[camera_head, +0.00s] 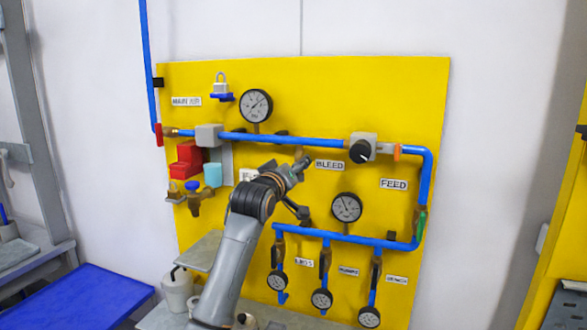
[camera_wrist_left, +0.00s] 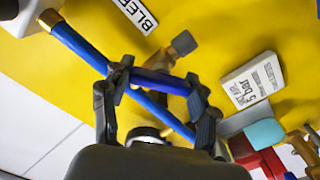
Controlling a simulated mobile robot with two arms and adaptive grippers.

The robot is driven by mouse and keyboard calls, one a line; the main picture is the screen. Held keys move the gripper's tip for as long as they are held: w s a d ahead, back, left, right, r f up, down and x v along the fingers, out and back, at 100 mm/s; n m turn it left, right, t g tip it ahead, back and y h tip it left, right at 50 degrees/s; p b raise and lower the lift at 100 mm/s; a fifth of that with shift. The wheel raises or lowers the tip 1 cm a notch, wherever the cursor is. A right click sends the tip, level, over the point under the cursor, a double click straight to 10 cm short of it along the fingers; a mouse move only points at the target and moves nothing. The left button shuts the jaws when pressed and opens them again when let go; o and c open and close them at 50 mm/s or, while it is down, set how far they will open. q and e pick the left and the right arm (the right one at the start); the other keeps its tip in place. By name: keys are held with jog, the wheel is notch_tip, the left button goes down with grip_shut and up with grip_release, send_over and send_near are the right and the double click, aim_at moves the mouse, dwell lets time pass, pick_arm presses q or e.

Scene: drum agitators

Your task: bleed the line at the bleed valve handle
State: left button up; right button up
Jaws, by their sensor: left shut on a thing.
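The bleed valve handle (camera_wrist_left: 160,82) is a short blue bar in the left wrist view, crossing between the two fingers of my left gripper (camera_wrist_left: 160,100). The gripper is shut on it. A grey stem with a brass end (camera_wrist_left: 183,43) shows beside the handle. In the head view my left gripper (camera_head: 299,168) is at the yellow panel, below the upper blue pipe (camera_head: 310,142) and left of the BLEED label (camera_head: 329,166). There the gripper hides the handle. My right gripper is not in view.
On the yellow panel (camera_head: 400,100) are an upper gauge (camera_head: 256,105), a lower gauge (camera_head: 346,207), a black regulator knob (camera_head: 360,151), red boxes (camera_head: 187,160), a teal cup (camera_head: 213,174) and a brass tap (camera_head: 193,195). Several small gauges hang below. A blue surface (camera_head: 80,298) stands at lower left.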

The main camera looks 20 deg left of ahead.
pick_arm(q)
jog(key=n+p, duration=0.1)
jog(key=n, duration=0.2)
jog(key=n+p, duration=0.1)
jog(key=n, duration=0.1)
jog(key=shift+n, duration=0.3)
jog(key=n+p, duration=0.2)
jog(key=n, duration=0.2)
jog(key=shift+p, duration=0.35)
jog(key=shift+f+n+p, duration=0.1)
jog(key=shift+n+p, duration=0.45)
jog(key=shift+n, duration=0.35)
jog(key=shift+a, duration=0.1)
jog(key=o, duration=1.2)
jog(key=shift+c, duration=0.2)
